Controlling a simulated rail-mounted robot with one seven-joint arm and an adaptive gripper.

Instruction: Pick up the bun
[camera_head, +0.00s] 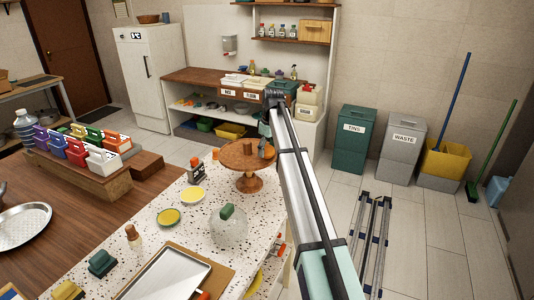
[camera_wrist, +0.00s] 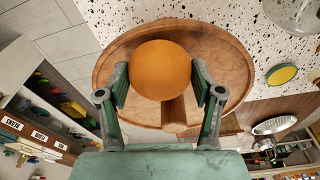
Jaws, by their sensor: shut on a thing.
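The bun (camera_wrist: 160,68) is round and orange-brown, and in the wrist view it sits between the two fingers of my gripper (camera_wrist: 160,84). My gripper is shut on it, with a finger on each side. Behind it is the round wooden cake stand (camera_wrist: 111,60). In the head view the stand (camera_head: 238,163) is on the speckled counter, and my gripper (camera_head: 266,149) is over its right side. I cannot make out the bun there. Whether the bun touches the stand is not clear.
A small brown wooden piece (camera_head: 247,148) is on the stand, also seen in the wrist view (camera_wrist: 174,115). A glass dome (camera_head: 229,232) with a green knob and yellow dishes (camera_head: 192,195) are on the counter (camera_head: 262,212). Bins (camera_head: 352,150) stand right.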

